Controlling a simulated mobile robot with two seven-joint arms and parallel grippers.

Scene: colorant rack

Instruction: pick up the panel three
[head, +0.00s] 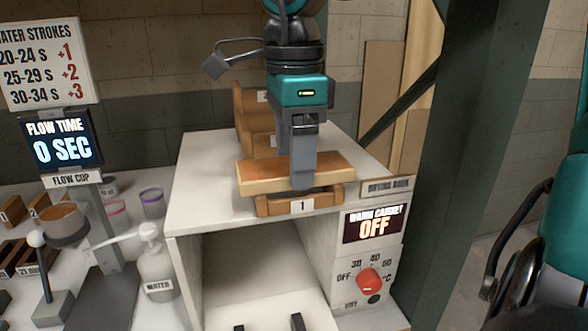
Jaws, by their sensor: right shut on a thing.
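My right gripper (302,180) comes down from above and is shut on a flat orange-brown wooden panel (258,175). The panel lies about level, just over the wooden holder labelled 1 (275,208) at the front of the white cabinet top. I cannot tell whether it touches the holder. No number shows on the panel, so I cannot tell from it that this is panel three. The fingers hide the panel's middle. My left gripper is not in view.
More wooden holders (252,103) stand behind on the cabinet top (200,168). The cabinet's front is open below, beside a red knob (369,280). A dark post (440,150) stands at right.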

